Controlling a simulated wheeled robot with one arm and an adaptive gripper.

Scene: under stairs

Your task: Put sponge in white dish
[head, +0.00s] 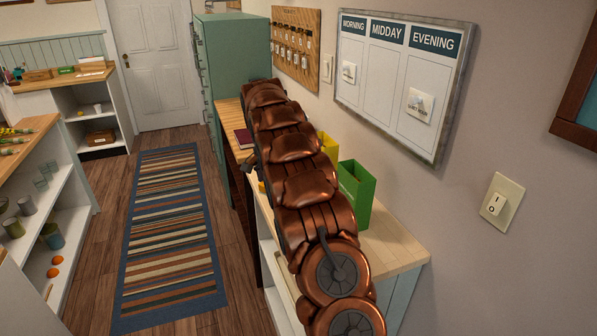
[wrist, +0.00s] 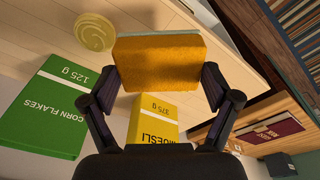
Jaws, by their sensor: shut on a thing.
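The sponge (wrist: 159,61), orange-yellow with a pale edge, is held between the two fingers of my gripper (wrist: 160,88) in the wrist view. The gripper is shut on it. In the head view my arm hides most of the gripper and the sponge. I cannot make out a white dish in either view. A round pale yellow ridged thing (wrist: 95,32) lies on the wooden counter beyond the sponge in the wrist view; I cannot tell what it is.
A green corn flakes box (wrist: 55,107) and a yellow muesli box (wrist: 153,118) stand on the counter (head: 399,251). The wall with a schedule board (head: 400,80) borders the counter. Floor with a striped rug (head: 170,230) is clear.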

